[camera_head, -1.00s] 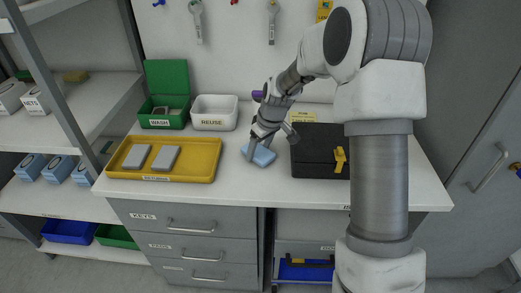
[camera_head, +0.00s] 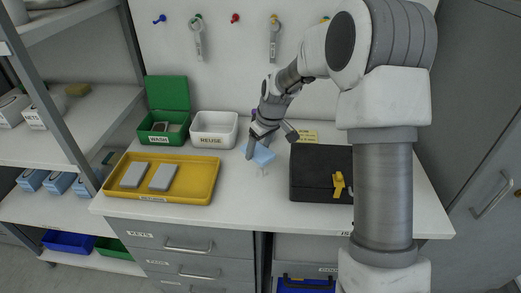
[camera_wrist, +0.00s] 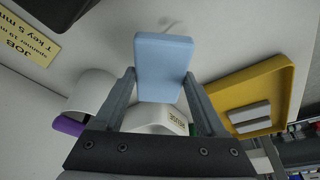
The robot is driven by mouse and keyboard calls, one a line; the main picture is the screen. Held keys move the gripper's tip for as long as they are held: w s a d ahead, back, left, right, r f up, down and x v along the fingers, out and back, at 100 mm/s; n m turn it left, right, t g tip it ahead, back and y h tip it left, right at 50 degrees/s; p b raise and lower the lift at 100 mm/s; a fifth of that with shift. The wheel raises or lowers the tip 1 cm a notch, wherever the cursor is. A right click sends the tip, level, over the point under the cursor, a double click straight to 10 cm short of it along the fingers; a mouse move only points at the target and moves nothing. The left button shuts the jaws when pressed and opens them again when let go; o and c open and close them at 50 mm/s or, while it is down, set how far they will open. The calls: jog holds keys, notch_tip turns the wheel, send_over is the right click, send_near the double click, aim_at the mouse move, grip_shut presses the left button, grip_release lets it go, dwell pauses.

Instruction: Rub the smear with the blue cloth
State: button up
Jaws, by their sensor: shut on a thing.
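The blue cloth (camera_head: 264,156), a pale blue block-like pad, is at the middle of the white worktop. My gripper (camera_wrist: 160,82) is shut on it, one finger along each side; the cloth also shows in the wrist view (camera_wrist: 163,62). A faint grey smear (camera_head: 264,173) lies on the worktop just in front of the cloth. It also shows as a faint mark beyond the cloth's edge in the wrist view (camera_wrist: 172,24). I cannot tell whether the cloth touches the worktop.
A yellow tray (camera_head: 195,197) with two grey blocks lies left. A green WASH bin (camera_head: 150,137) and white REUSE bin (camera_head: 214,144) stand behind. A black case (camera_head: 312,190) with a yellow latch is close on the right. The front middle of the worktop is clear.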

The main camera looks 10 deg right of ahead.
jog(key=shift+r+p, duration=0.8)
jog(key=shift+r, duration=0.65)
